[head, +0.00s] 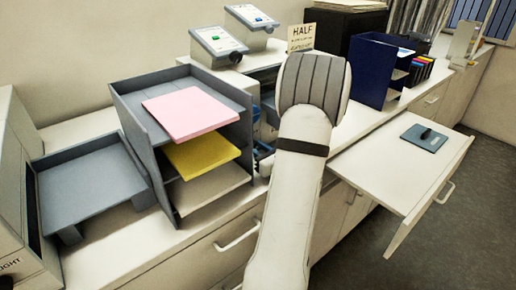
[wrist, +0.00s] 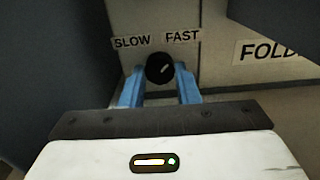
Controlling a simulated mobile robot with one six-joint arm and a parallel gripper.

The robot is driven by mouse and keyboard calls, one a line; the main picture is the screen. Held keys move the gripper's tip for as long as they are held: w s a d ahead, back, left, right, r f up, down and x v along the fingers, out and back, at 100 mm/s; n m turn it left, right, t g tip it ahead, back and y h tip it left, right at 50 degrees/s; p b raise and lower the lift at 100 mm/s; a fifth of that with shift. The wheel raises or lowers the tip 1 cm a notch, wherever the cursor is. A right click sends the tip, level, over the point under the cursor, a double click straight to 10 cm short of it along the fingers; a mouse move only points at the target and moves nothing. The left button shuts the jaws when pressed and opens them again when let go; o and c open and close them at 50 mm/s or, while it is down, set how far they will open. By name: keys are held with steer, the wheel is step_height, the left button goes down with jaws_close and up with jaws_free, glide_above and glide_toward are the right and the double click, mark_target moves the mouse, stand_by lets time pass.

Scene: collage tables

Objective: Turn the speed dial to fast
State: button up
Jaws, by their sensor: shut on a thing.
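The speed dial (wrist: 159,67) is a round black knob on a pale panel in the wrist view. Its white mark points up and to the right, toward the FAST label (wrist: 182,37); the SLOW label (wrist: 132,42) is up and to the left. My gripper (wrist: 160,80) has its two blue fingers on either side of the dial and is shut on it. In the head view my gripper (head: 264,150) shows only as bits of blue, mostly hidden by my arm. The dial is hidden there.
A grey paper rack (head: 133,103) with pink and yellow stacks stands close left of my arm. A FOLD label (wrist: 268,52) is right of the dial.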

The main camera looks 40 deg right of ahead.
steer(key=o, duration=1)
steer(key=s, duration=0.2)
steer(key=s+b, duration=0.1)
steer(key=s, duration=0.2)
steer(key=s+a, duration=0.1)
steer(key=s, duration=0.2)
steer(key=shift+b, duration=0.4)
steer(key=shift+w, duration=0.1)
